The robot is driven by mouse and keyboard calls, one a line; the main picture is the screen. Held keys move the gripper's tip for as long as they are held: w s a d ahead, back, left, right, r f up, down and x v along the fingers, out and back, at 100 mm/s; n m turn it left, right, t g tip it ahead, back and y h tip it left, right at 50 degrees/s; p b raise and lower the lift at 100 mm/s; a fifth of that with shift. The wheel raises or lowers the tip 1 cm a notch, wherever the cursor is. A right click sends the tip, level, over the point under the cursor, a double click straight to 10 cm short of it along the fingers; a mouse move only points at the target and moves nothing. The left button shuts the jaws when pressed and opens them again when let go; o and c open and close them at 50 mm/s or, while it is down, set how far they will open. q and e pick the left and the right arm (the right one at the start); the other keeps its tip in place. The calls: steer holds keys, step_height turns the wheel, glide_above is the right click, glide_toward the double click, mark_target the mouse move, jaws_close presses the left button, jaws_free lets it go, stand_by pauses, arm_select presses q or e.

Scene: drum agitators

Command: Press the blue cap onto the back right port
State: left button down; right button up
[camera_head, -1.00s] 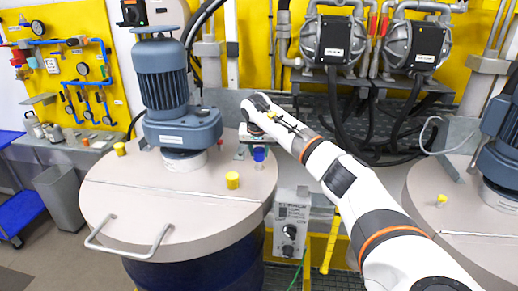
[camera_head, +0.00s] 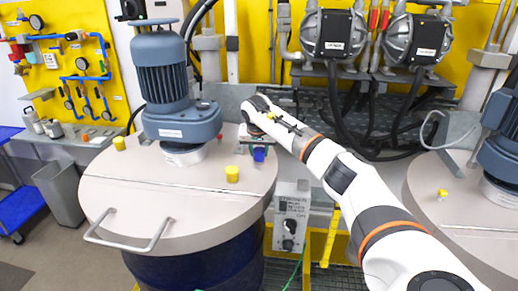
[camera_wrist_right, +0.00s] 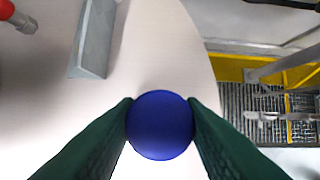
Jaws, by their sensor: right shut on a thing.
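The blue cap (camera_head: 259,154) is held at the back right part of the left drum's beige lid (camera_head: 150,213). My right gripper (camera_head: 258,144) points down and is shut on it. In the right wrist view the round blue cap (camera_wrist_right: 160,125) sits between the two dark green fingers of my right gripper (camera_wrist_right: 160,128), with the lid behind it. The port is not visible under the cap, so I cannot tell whether the cap touches it. My left gripper does not show.
Yellow caps stand on the lid at front right (camera_head: 232,174) and back left (camera_head: 119,143). A blue motor (camera_head: 170,90) rises from the lid's middle. A grey block (camera_wrist_right: 94,38) and a red-tipped fitting (camera_wrist_right: 15,15) are near the cap. A control box (camera_head: 291,217) stands right of the drum.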

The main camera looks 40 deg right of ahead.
steer(key=shift+s+a+f, duration=0.1)
steer(key=shift+s+f, duration=0.05)
steer(key=shift+f, duration=0.65)
stand_by(0.9)
steer(key=o, duration=1)
steer(key=shift+o, duration=0.2)
steer(key=shift+r, duration=0.15)
steer(key=shift+r, duration=0.55)
step_height(320, 180, up, 3)
steer(key=p, duration=0.3)
steer(key=shift+r, duration=0.1)
